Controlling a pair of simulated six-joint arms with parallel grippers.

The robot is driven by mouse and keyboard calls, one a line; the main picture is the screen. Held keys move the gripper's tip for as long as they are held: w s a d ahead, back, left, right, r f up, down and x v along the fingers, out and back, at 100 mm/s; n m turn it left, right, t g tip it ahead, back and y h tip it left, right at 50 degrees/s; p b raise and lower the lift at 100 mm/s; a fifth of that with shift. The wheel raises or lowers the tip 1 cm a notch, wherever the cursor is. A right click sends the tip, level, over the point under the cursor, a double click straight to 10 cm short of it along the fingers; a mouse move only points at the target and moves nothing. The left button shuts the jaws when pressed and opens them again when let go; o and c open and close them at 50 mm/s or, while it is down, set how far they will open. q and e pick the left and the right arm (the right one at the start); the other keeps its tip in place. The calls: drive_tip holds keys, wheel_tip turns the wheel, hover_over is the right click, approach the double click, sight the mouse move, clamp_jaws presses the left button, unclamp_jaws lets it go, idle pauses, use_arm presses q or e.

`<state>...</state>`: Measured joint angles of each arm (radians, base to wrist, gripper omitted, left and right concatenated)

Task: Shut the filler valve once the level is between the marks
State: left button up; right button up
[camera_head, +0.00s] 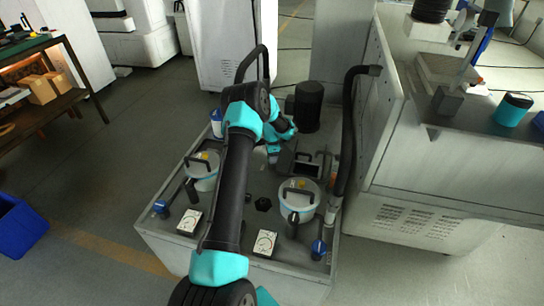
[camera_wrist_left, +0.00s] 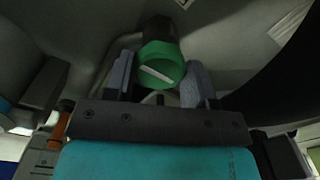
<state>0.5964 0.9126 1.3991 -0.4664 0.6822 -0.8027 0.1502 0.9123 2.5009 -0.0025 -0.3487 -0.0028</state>
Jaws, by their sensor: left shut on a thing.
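In the left wrist view, a round green knob (camera_wrist_left: 163,58) with a white bar across its face sits on a dark stem. My left gripper (camera_wrist_left: 160,76) is shut on this knob, with one grey finger on each side. In the head view, my left arm reaches over the grey cabinet (camera_head: 165,245) to its back part, and the wrist hides most of the knob's surroundings. I cannot make out a level or its marks in either view. My right gripper is not in view.
Two lidded canisters (camera_head: 299,198), dials (camera_head: 265,243) and blue-handled valves (camera_head: 318,249) stand on the cabinet top. A black cylinder (camera_head: 308,106) stands at the back. A black hose (camera_head: 347,130) runs down the right side by a pale machine (camera_head: 450,160).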

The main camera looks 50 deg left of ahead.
use_arm(q)
drive_tip(key=o, duration=0.9)
drive_tip(key=shift+r, duration=0.15)
wheel_tip(320, 180, up, 17)
drive_tip(key=shift+r, duration=0.1)
idle(0.5)
wheel_tip(320, 180, down, 16)
drive_tip(key=shift+f, duration=0.1)
idle(0.7)
